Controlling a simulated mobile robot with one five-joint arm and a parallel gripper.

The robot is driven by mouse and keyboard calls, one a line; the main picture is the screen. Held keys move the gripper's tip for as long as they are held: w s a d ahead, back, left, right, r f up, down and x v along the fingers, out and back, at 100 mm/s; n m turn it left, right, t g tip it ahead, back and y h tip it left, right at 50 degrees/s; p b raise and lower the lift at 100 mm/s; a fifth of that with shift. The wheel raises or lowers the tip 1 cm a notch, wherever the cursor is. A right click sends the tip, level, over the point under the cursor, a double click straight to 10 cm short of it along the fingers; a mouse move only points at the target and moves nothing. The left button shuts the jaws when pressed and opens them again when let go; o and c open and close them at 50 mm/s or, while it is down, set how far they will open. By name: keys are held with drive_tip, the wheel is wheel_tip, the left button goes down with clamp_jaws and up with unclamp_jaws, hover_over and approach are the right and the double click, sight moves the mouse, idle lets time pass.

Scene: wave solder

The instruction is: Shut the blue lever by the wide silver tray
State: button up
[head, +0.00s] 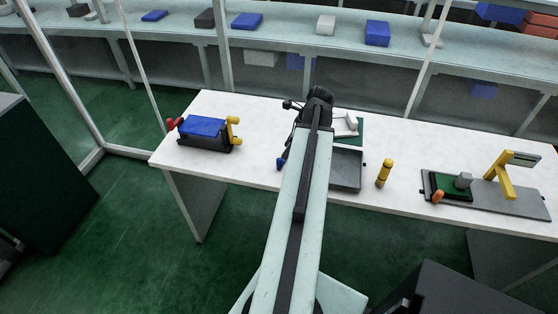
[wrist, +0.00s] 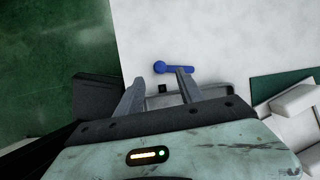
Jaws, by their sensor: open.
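The blue lever (wrist: 172,69) lies on the white table in the wrist view, just beyond my gripper's fingertips. Its round end is at the left and its bar runs right, near the tip of my right-hand finger. In the head view a small blue part of it (head: 281,163) shows left of my arm.
A blue-topped device (head: 203,128) with red and yellow knobs stands on the table (head: 260,112) at left. A yellow cylinder (head: 384,173) stands right of the tray. A fixture with a green board (head: 449,185) is further right. White blocks (wrist: 294,101) lie near my gripper.

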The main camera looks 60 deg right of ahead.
sight(280, 159)
drive_tip(key=b+x, duration=0.7)
drive_tip(key=x, duration=0.1)
drive_tip(key=shift+f, duration=0.15)
clamp_jaws()
idle(1.2)
